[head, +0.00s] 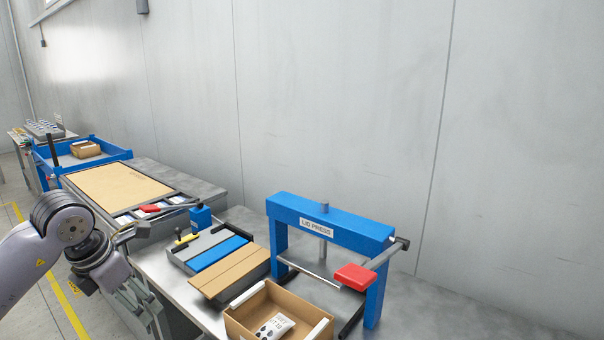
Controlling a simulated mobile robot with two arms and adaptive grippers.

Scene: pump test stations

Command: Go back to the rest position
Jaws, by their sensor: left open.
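My left gripper (143,306) shows at the lower left in the head view, at the end of my grey and white left arm. Its fingers point down and are open. It is at the front edge of the metal workbench (150,262), left of the cardboard box, and nothing shows between its fingers. My right gripper is not in view.
A blue lid press (330,224) with a red handle pad (355,276) stands on the bench. An open cardboard box (245,318) holds a white packet (275,326). A grey fixture with a blue strip (218,254) lies left. A blue tray (110,152) stands farther back.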

